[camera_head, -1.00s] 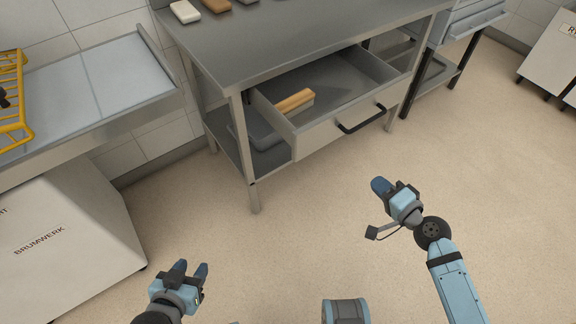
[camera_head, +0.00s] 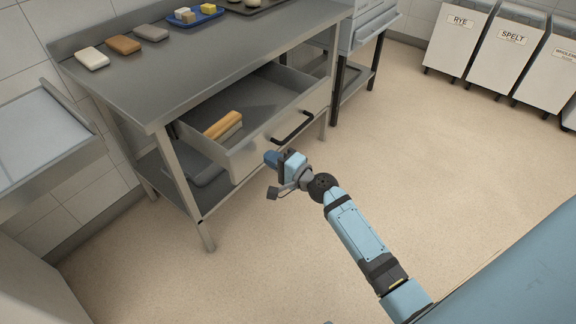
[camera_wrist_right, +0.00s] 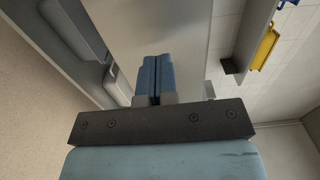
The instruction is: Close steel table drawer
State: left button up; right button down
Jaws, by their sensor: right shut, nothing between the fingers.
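The steel table (camera_head: 155,85) stands at the upper left of the head view. Its drawer (camera_head: 250,152) is pulled out, with a black bar handle (camera_head: 293,128) on its front. A wooden-topped brush or block (camera_head: 223,125) lies inside it. My right gripper (camera_head: 272,158) is shut and empty, just in front of the drawer front and left of and below the handle. Whether it touches the front cannot be told. In the right wrist view, its blue fingers (camera_wrist_right: 155,78) are together before a pale grey panel (camera_wrist_right: 185,40). My left gripper is out of view.
Dough-like blocks (camera_head: 123,44) and a blue tray (camera_head: 193,16) lie on the tabletop. A second drawer unit (camera_head: 372,28) stands behind to the right. Labelled bins (camera_head: 460,38) line the far wall. The floor (camera_head: 430,150) to the right is clear.

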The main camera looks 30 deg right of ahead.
jog(key=shift+x, duration=1.2)
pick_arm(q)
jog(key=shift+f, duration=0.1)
pick_arm(e)
jog(key=shift+w, duration=0.1)
